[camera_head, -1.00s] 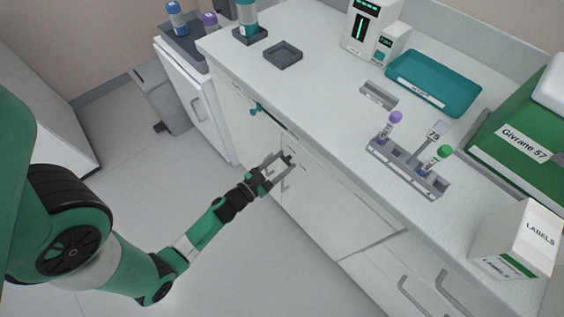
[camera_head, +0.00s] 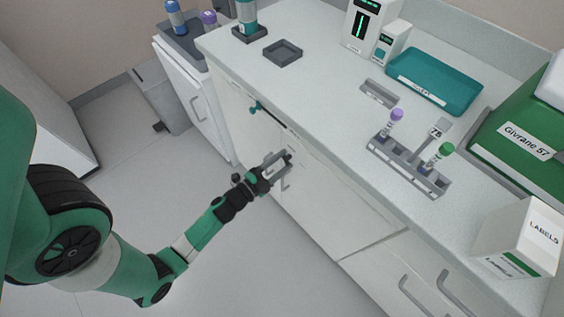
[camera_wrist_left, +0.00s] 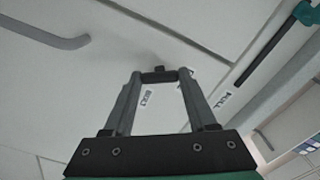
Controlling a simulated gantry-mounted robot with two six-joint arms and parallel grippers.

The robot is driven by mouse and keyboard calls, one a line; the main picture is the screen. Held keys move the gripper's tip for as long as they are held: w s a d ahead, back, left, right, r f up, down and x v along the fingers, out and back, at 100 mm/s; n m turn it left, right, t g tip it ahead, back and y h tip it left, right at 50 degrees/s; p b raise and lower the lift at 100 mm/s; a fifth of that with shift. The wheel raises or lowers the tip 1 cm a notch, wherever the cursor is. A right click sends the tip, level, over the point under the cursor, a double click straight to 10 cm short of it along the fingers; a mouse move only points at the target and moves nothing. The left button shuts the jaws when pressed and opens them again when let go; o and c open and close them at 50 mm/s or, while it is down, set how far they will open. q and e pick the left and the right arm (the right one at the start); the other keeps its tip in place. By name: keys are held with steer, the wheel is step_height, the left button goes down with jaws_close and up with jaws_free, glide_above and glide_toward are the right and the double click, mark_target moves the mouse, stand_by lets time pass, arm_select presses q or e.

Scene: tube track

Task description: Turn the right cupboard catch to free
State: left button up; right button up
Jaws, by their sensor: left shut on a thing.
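The right cupboard catch (camera_head: 289,155) is a small dark piece on the white cupboard front, below the worktop's edge. In the left wrist view the dark catch (camera_wrist_left: 158,75) sits between my fingertips. My left gripper (camera_head: 284,158) is shut on it; it also shows in the left wrist view (camera_wrist_left: 158,78). Small printed labels lie beside the catch, one partly hidden by a finger, so I cannot tell the catch's setting for sure. My right gripper is not in view.
A teal knob (camera_head: 255,107) sits on the cupboard front farther left, beside a dark slot. The worktop above holds a tube rack (camera_head: 408,167), a teal tray (camera_head: 435,82) and a labels box (camera_head: 518,238). The floor in front is clear.

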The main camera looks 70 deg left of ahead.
arm_select(q)
steer(key=m+b, duration=0.1)
steer(key=m, duration=0.5)
stand_by(0.5)
steer(key=o, duration=1.4)
steer(key=shift+c, duration=0.2)
steer(key=p+v, duration=0.3)
steer(key=v, duration=0.8)
steer(key=shift+s+d, duration=0.15)
steer(key=shift+s, duration=0.15)
